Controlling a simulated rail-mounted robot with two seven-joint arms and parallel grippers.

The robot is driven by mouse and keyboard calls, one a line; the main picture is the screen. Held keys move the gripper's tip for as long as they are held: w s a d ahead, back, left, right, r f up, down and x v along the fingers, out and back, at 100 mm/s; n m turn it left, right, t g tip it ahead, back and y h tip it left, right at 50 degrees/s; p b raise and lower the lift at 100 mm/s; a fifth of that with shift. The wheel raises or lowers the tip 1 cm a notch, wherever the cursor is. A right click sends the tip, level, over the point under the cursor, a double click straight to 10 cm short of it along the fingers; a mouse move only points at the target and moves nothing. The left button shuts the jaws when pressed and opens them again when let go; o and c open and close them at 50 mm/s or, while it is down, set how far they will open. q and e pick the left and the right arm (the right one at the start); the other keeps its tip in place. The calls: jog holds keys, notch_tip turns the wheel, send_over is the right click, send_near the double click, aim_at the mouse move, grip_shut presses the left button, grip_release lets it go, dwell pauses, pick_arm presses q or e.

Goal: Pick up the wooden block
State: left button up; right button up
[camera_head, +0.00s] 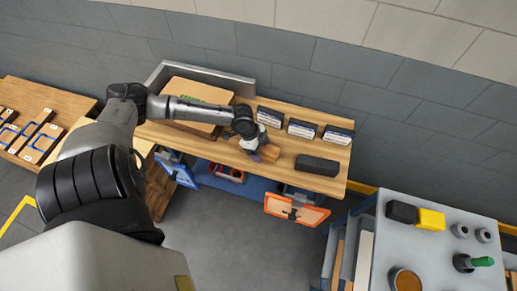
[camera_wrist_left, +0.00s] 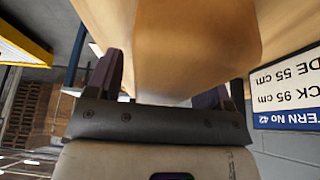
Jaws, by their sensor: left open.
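The wooden block (camera_head: 270,153) is a light-brown piece on the wooden workbench (camera_head: 325,184), right beside my left gripper (camera_head: 258,147) in the head view. My left arm reaches in from the left over the bench, and the gripper partly hides the block. In the left wrist view the block (camera_wrist_left: 195,45) looms large in front of the open left gripper (camera_wrist_left: 165,82). Its lower part appears between the two dark fingers; I cannot tell whether they touch it. My right gripper is not in view.
Several label cards (camera_head: 302,128) stand along the bench's back edge; one (camera_wrist_left: 290,90) is close in the wrist view. A dark box (camera_head: 317,165) lies right of the block. Stacked boards (camera_head: 207,93) are at left. A grey table (camera_head: 430,255) stands at lower right.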

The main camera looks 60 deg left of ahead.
pick_arm(q)
jog(key=shift+c, duration=0.2)
jog(key=c, duration=1.1)
jog(key=shift+r, duration=0.15)
